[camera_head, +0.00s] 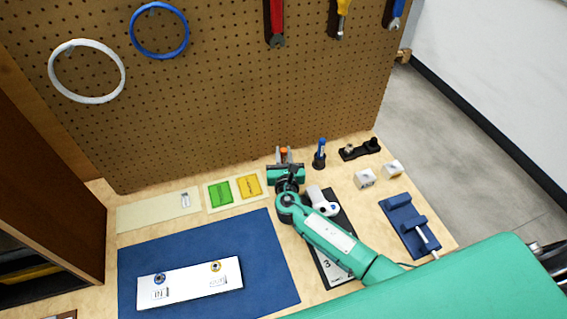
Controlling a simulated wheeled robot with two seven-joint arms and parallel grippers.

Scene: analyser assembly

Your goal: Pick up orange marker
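The orange marker (284,151) shows only as a small orange end near the foot of the pegboard; its lower part is hidden behind my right gripper. My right gripper (283,155) is at the marker, with one finger on each side of the orange end. I cannot tell whether the fingers touch it or are a little apart from it. My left gripper is not in view.
A blue marker (321,148) stands upright in a black holder just right of my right gripper. A black fixture (361,149), white blocks (364,179) and a blue fixture (402,214) lie further right. Green (220,191) and yellow (249,186) pieces lie left. The pegboard (220,90) rises behind.

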